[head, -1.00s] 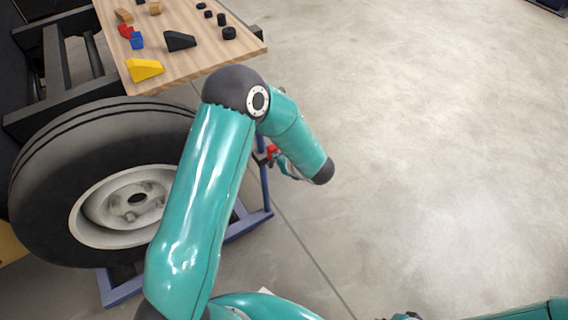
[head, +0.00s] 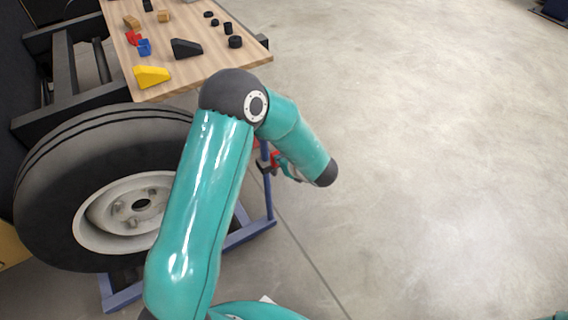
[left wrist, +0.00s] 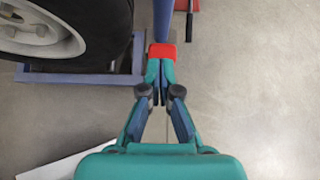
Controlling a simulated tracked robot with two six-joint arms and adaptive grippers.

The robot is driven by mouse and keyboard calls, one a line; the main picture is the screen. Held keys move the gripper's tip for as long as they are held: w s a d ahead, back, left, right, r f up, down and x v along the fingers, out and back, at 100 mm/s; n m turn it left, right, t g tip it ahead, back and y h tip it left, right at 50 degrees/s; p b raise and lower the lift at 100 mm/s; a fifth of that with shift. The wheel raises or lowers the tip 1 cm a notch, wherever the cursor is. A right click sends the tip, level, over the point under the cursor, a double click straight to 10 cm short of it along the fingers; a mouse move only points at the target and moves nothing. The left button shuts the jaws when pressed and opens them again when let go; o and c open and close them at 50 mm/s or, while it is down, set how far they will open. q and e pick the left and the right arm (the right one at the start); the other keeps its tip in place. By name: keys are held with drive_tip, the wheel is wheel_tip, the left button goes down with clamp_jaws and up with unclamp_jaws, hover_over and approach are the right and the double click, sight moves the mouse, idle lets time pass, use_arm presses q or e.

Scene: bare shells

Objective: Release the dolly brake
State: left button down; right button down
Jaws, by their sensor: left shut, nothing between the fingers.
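The dolly (head: 245,235) is a blue frame with an upright post, under and beside a big tyre. In the left wrist view its blue frame (left wrist: 80,77) and post show at the top. My left gripper (head: 277,163) is low beside the post, partly behind my own arm. In the left wrist view the left gripper (left wrist: 160,68) is shut and empty. A red block (left wrist: 162,51) sits right at its fingertips; I cannot tell whether they touch. A black lever (left wrist: 190,28) by a red part stands just right of the post. My right gripper is out of view.
The tyre (head: 60,200) with its pale rim stands left of my arm. A wooden bench top (head: 205,72) with several small blocks is at the upper left. A white sheet (left wrist: 55,168) lies on the floor.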

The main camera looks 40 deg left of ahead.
use_arm(q)
drive_tip(key=s+d+f+v, duration=0.1)
drive_tip(key=f+v, duration=0.1)
drive_tip(key=v, duration=1.1)
drive_tip(key=s+d+f+n+g+h, duration=0.2)
drive_tip(key=s+d+f+n+h, duration=0.45)
drive_tip(key=s+f+n, duration=0.4)
drive_tip(key=s+d+f+n+g+h, duration=0.1)
drive_tip(key=s+d+f+n+h, duration=0.5)
drive_tip(key=f+n, duration=0.65)
wheel_tip(320, 180, up, 15)
drive_tip(key=n+p, duration=0.1)
drive_tip(key=p, duration=1.3)
drive_tip(key=shift+s+a+r+h, duration=0.15)
drive_tip(key=shift+a+r+h, duration=0.05)
drive_tip(key=shift+a+h, duration=0.15)
